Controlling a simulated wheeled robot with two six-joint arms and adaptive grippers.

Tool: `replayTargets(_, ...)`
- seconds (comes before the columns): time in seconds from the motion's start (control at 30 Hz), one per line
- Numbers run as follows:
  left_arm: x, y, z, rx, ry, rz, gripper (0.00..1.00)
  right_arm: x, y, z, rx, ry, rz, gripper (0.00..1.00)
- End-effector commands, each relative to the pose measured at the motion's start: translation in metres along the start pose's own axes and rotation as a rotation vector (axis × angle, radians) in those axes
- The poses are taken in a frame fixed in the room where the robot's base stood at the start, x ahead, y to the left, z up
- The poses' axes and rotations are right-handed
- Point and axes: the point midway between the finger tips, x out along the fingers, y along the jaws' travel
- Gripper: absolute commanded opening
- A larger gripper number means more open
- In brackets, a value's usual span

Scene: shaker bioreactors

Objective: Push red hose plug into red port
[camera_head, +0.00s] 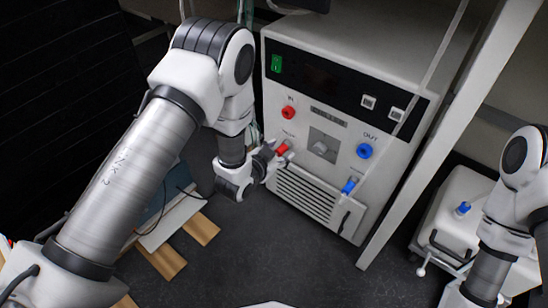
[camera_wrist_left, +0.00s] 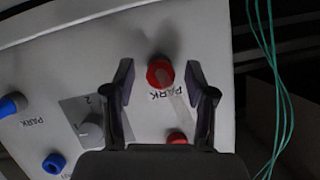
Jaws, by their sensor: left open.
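The red hose plug (camera_head: 282,149) sits at the red PARK spot on the front of the white machine, below the red port (camera_head: 289,112) marked IN. My left gripper (camera_head: 277,158) is at the red plug, partly covering it. In the left wrist view my left gripper (camera_wrist_left: 160,82) is open, and the red plug (camera_wrist_left: 160,72) shows between its fingertips, with gaps on both sides. A pale, see-through piece runs from the plug. The red port (camera_wrist_left: 177,138) shows in part above the gripper body. My right arm is at the right edge; its gripper is out of view.
The white machine (camera_head: 375,60) also carries a blue OUT port (camera_head: 365,151), a parked blue plug (camera_head: 349,186) and a central knob (camera_head: 321,147). A clear hose crosses its right side. A white slanted post (camera_head: 455,130) stands at right. Green tubes (camera_wrist_left: 275,80) hang beside the machine.

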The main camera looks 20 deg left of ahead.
Motion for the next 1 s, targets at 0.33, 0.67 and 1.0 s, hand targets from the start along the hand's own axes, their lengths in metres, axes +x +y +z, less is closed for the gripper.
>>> replayTargets(0.33, -0.001, 0.000, -0.001, 0.000, 0.000, 0.000, 0.00, -0.001, 0.000, 0.000, 0.000, 0.001, 0.000, 0.40)
replayTargets(0.67, -0.003, -0.001, 0.000, -0.001, -0.001, -0.001, 0.00, -0.002, 0.000, 0.000, 0.000, 0.000, 0.000, 0.40)
replayTargets(1.0, -0.013, -0.001, 0.004, -0.001, -0.001, -0.001, 0.00, -0.007, 0.000, 0.000, 0.000, 0.000, 0.000, 0.40)
